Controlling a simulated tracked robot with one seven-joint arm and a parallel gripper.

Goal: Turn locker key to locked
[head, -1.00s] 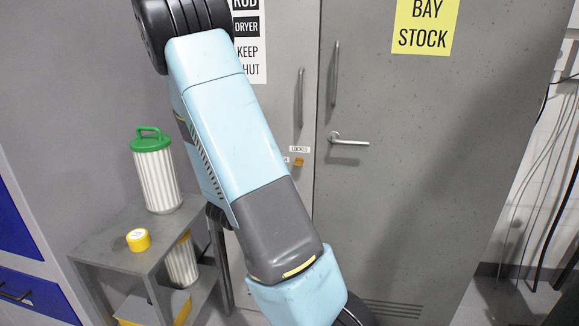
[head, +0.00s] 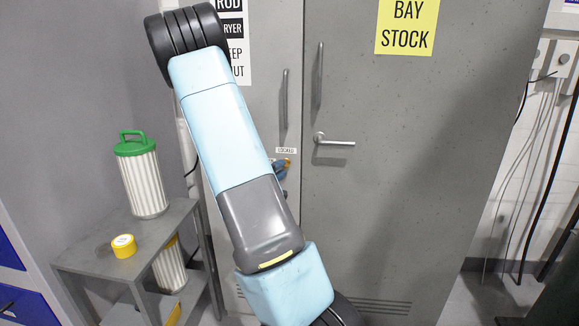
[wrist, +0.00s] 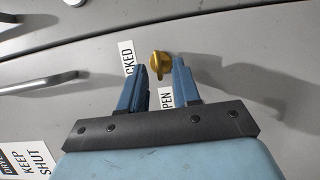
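The brass key (wrist: 160,66) sits in the face of the grey locker door. In the wrist view its flat grip points down toward the partly hidden OPEN label (wrist: 167,98). The LOCKED label (wrist: 128,58) is to the key's left, partly covered by a finger; it also shows in the head view (head: 286,150). My gripper (wrist: 161,66) is open, with one blue fingertip on each side of the key and a gap visible on both sides. I cannot tell how deep the key lies between them. In the head view my gripper (head: 281,170) is mostly hidden behind my arm.
The right door has a lever handle (head: 333,140) and a BAY STOCK sign (head: 407,25). Vertical pull handles (head: 318,75) stand above. At left, a grey shelf unit (head: 80,255) holds a green-topped filter (head: 141,175) and a yellow roll (head: 124,246). Cables hang at the far right.

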